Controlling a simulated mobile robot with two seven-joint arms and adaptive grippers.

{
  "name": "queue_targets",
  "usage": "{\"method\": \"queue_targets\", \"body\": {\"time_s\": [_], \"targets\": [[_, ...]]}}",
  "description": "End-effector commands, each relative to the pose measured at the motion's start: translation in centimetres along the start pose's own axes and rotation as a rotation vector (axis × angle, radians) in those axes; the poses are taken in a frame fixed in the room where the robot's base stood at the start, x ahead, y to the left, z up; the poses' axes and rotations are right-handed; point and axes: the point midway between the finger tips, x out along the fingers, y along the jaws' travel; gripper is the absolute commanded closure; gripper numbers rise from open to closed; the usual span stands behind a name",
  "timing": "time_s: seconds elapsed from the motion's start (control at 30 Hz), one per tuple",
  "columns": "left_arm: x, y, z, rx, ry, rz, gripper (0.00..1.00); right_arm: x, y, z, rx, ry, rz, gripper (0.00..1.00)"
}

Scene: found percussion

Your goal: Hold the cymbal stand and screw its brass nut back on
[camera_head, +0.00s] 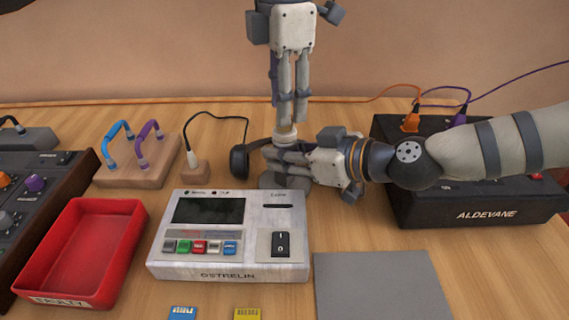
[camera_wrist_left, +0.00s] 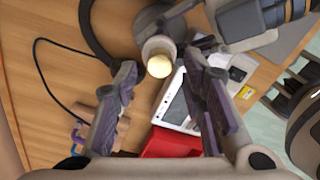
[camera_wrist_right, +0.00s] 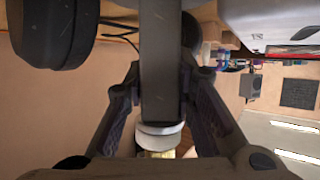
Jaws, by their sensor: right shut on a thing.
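The cymbal stand is a grey post on a round base (camera_head: 270,181), with a pale collar near its top. My right gripper (camera_head: 268,156) comes in from the right and is shut on the post (camera_wrist_right: 160,65), below the collar (camera_wrist_right: 160,135). The brass nut (camera_wrist_left: 159,66) shows as a round brass face over the collar in the left wrist view. I cannot tell how far it is threaded on. My left gripper (camera_wrist_left: 160,75) points down above the stand. Its fingers are spread, one on each side of the nut, with gaps showing.
A white OSTRELIN device (camera_head: 230,270) stands in front of the stand. A black round padded thing (camera_head: 239,160) is close at its left. The black ALDEVANE box (camera_head: 480,214) is at right, a red tray (camera_head: 125,235) at left. A grey mat (camera_head: 380,285) lies bare.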

Motion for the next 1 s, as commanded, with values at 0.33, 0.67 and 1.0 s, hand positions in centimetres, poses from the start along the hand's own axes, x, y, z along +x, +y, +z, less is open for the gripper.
{"method": "queue_targets", "body": {"time_s": [0.33, 0.67, 1.0], "targets": [[2.5, 0.0, 0.0, 0.000, -0.001, 0.000, 0.62, 0.0, 0.0, 0.1, 0.000, -0.001, 0.000, 1.00], [2.5, 0.0, 0.0, 0.000, -0.001, 0.000, 0.94, 0.0, 0.0, 0.1, 0.000, -0.002, 0.000, 1.00], [2.5, 0.0, 0.1, 0.298, 0.001, 0.003, 1.00, 0.0, 0.0, 0.1, 0.000, -0.002, 0.000, 1.00]]}}
